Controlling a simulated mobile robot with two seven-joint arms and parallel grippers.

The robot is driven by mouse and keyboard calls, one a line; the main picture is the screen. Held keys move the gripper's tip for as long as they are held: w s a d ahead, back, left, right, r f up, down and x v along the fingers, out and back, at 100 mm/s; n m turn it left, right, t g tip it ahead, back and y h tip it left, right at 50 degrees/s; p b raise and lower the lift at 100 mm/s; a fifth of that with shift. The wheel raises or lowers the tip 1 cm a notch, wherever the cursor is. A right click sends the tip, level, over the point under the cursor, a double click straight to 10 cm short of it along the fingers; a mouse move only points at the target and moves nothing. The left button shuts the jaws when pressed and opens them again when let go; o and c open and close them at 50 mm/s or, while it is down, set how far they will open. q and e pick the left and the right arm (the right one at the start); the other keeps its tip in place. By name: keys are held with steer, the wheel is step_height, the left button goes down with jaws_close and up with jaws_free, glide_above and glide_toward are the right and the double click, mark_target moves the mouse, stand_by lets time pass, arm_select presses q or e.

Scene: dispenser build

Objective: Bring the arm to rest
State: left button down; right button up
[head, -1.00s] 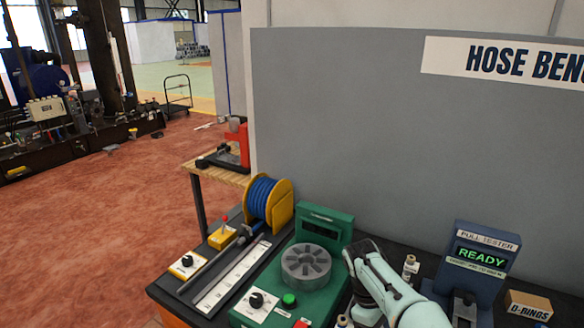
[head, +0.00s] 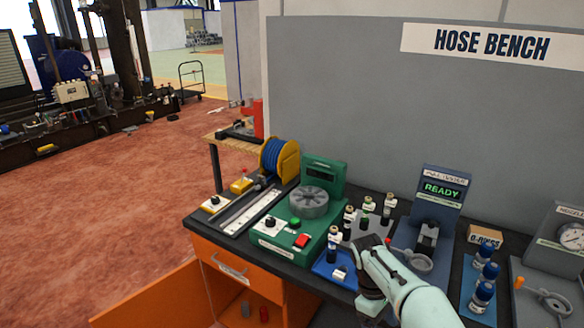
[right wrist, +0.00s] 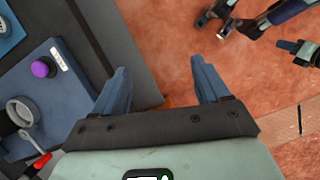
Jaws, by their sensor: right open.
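My right arm comes in from the bottom right of the head view, and its dark end (head: 368,285) hangs in front of the bench's front edge. In the right wrist view my right gripper (right wrist: 160,84) is open, with two blue fingers apart and nothing between them. Reddish floor and the bench edge show behind the fingers. The fingertips are hard to make out in the head view. My left gripper is not seen in the head view.
The hose bench (head: 285,262) has an orange front with an open door (head: 150,298). On it stand a blue hose reel (head: 278,160), a green machine (head: 325,178), several small bottles and the pull tester (head: 440,190) reading READY.

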steer(key=s+a+f+m+y, duration=0.1)
steer(key=s+f+m+y, duration=0.1)
steer(key=f, duration=1)
steer(key=s+a+f+m+y, duration=0.1)
steer(key=s+f, duration=0.2)
steer(key=f, duration=0.9)
steer(key=s+a+f+m+t+y, duration=0.1)
steer(key=s+a+f+m, duration=0.2)
steer(key=s, duration=0.7)
steer(key=s+a+f+m+t+y, duration=0.1)
steer(key=s+a+f+m+y, duration=0.1)
steer(key=s+f+m, duration=0.4)
steer(key=s+a+f, duration=0.1)
steer(key=s+f, duration=0.1)
steer(key=s, duration=0.2)
steer(key=shift+s+a+f+y, duration=0.15)
steer(key=shift+s+a+y, duration=0.05)
steer(key=shift+y, duration=0.1)
steer(key=c, duration=0.6)
steer(key=shift+w+a, duration=0.1)
steer(key=shift+a, duration=0.1)
